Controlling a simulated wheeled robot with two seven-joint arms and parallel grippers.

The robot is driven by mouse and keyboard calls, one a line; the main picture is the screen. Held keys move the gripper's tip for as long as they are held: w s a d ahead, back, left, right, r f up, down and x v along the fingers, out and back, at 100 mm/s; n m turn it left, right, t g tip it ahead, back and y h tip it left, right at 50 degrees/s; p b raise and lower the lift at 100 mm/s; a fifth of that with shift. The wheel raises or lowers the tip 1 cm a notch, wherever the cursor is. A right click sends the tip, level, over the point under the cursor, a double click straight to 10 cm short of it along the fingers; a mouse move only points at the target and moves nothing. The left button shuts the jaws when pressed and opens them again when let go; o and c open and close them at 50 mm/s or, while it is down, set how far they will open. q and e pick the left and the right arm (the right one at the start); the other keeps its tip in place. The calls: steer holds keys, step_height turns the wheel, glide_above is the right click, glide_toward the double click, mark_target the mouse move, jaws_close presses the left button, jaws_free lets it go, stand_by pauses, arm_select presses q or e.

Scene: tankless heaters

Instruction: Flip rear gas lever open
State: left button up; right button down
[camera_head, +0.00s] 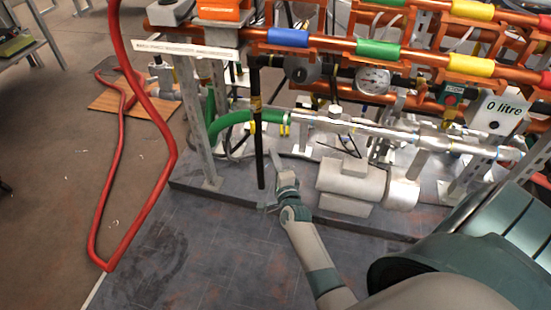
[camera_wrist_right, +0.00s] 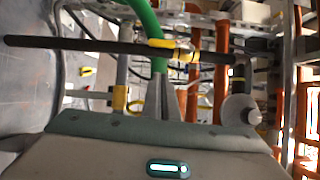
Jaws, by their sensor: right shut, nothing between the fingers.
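A black gas pipe (camera_head: 259,150) stands upright left of centre in the head view, with a yellow fitting (camera_head: 255,104) partway up. In the right wrist view the black pipe (camera_wrist_right: 95,46) runs across the upper picture, and its yellow fitting (camera_wrist_right: 170,46) sits near the middle. I cannot tell for certain which yellow part is the rear gas lever, or its angle. My right gripper (camera_head: 284,168) is low, just right of the pipe, apart from the fitting. It is shut and empty; its fingers (camera_wrist_right: 174,98) point toward the pipe in the wrist view. My left gripper is not in view.
A green hose (camera_head: 230,118) curves behind the pipe. A grey pump motor (camera_head: 350,180) stands right of my gripper. Orange pipes (camera_head: 330,43) with coloured bands and a gauge (camera_head: 373,80) lie above. A red hose (camera_head: 160,180) hangs left. The front floor is clear.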

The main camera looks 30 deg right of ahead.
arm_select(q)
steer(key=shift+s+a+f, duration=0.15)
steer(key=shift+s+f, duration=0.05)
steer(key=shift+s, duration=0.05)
arm_select(e)
steer(key=shift+v, duration=0.8)
